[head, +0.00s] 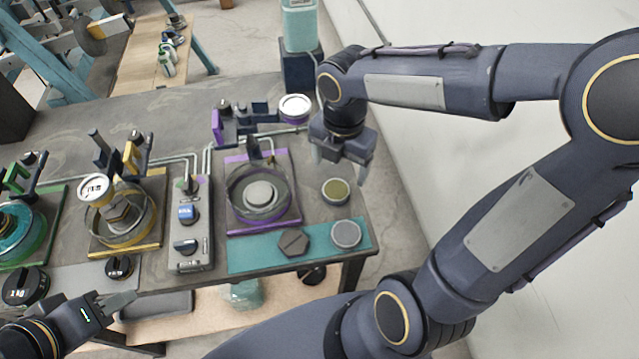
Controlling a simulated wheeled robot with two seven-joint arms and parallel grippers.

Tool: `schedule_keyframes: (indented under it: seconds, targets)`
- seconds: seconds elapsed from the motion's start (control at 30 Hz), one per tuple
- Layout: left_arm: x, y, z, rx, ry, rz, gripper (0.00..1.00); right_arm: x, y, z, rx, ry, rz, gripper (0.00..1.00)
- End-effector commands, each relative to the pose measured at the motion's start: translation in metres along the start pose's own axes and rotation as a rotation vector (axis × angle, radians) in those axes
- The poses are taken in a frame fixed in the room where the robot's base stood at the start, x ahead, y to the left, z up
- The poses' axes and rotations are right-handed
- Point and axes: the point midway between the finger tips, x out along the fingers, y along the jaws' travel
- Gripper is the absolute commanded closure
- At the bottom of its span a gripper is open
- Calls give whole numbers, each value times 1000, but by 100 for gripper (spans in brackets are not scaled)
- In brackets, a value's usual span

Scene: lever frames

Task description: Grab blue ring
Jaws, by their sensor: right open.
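No ring that is plainly blue stands out. The closest in colour is a teal ring-shaped dish (20,238) on the green-framed station at the far left, cut by the picture edge. My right gripper (341,176) is open and empty, pointing down above the right end of the table, just right of the purple-framed station (264,226). A round olive-topped piece (336,190) lies just below it. My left gripper (122,304) is low at the left, by the table's front edge and far from the right one. Its jaw gap is unclear.
A yellow-framed station (125,246) and a grey control box (190,250) with a blue switch stand mid-table. A teal mat (255,254) holds a brown hexagonal piece (293,242) and a grey disc (346,233). Black weights (25,285) sit front left. A white wall is right.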

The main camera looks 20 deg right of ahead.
Motion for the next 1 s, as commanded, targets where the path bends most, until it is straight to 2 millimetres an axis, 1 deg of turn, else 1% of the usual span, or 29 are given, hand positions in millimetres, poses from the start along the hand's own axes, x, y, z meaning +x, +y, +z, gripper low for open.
schedule_keyframes:
  seconds: [0.27,0.53,0.67,0.87,1.0]
  targets:
    - [1,0,1,0,0,0,64,30,1,0,-10,3,-4,22]
    - [2,-1,1,0,0,0,64,70,3,0,-8,3,-4,22]
    - [2,-1,1,0,0,0,64,77,3,0,-7,1,-1,22]
    - [2,-1,1,0,0,0,64,77,3,0,-7,1,0,22]
    - [2,-1,1,0,0,0,64,76,3,0,-7,1,0,39]
